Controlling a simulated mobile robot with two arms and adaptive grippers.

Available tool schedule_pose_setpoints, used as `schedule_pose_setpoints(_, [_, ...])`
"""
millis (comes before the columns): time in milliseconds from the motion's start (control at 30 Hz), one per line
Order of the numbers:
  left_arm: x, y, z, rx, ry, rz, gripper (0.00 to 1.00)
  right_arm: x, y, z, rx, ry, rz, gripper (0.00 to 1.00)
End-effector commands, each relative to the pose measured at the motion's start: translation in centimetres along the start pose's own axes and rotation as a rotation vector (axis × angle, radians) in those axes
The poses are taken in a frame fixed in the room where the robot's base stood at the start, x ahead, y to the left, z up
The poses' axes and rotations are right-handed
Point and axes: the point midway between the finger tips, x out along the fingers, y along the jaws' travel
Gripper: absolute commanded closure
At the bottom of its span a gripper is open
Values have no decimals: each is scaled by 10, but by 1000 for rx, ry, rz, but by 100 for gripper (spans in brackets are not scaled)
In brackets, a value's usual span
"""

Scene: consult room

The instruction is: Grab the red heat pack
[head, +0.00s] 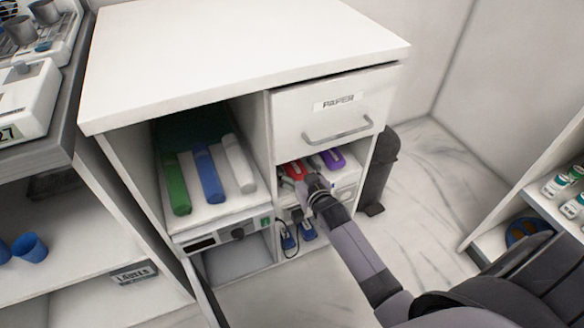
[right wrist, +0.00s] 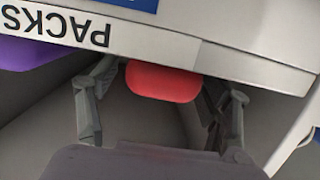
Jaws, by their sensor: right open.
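The red heat pack (head: 295,171) lies in the compartment under the drawer of the white cabinet, partly covered by my right gripper (head: 313,186) in the head view. In the right wrist view the rounded end of the red pack (right wrist: 163,84) sticks out past the edge of a holder marked PACKS. My right gripper is open there, with one finger on each side of the red pack and gaps visible between. I cannot tell how deep the fingertips reach past it. My left gripper is not in view.
A purple pack (head: 333,159) lies just right of the red one. The drawer labelled PAPER (head: 338,112) is above. Green (head: 175,182), blue (head: 208,174) and white (head: 239,164) rolls lie in the left compartment. A dark bin (head: 380,170) stands right of the cabinet.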

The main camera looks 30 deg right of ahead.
Motion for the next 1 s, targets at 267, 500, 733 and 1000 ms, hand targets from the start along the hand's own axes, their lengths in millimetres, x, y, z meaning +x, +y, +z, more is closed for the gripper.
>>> schedule_pose_setpoints(267, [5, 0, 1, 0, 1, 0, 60, 14, 0, 0, 0, -1, 0, 28])
schedule_pose_setpoints(500, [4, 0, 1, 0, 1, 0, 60, 14, 0, 0, 0, -1, 0, 37])
schedule_pose_setpoints(733, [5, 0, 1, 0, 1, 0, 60, 14, 0, 0, 0, -1, 0, 52])
schedule_pose_setpoints(1000, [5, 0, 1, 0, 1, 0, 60, 14, 0, 0, 0, -1, 0, 70])
